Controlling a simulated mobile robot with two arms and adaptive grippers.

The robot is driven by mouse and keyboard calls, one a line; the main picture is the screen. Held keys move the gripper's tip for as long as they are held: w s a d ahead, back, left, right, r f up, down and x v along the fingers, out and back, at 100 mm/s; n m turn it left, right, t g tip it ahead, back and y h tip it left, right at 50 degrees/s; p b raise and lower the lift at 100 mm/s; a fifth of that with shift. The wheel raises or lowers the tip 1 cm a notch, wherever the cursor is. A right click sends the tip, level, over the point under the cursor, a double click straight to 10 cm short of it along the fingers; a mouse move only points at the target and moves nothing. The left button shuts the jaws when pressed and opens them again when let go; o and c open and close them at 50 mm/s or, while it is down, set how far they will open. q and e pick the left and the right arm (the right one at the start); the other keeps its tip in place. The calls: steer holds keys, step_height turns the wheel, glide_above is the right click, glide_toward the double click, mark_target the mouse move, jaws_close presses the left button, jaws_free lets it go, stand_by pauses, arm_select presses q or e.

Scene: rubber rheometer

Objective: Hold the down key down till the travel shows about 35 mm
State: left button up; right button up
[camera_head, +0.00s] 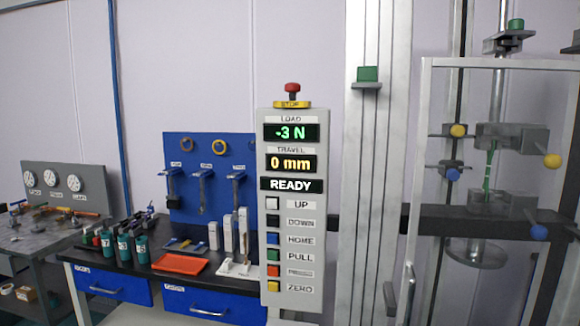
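The control panel (312,250) stands upright in the middle of the head view. Its down key (272,221) is a black square beside the label DOWN, below the pale up key (272,204). The travel display (290,163) reads 0 mm in yellow. The load display (291,132) reads -3 N in green, and the status display (291,185) reads READY. To the right, a green specimen (489,168) spans the upper grip (512,137) and lower grip (497,202) behind the guard frame. Neither of my grippers is in view, and nothing covers the keys.
A red stop button (292,88) tops the panel. The blue-drawer bench (110,287) to the left holds bottles, a red tray (180,264) and gauges. The guard frame (418,170) and its handle stand to the right. The space before the panel looks clear.

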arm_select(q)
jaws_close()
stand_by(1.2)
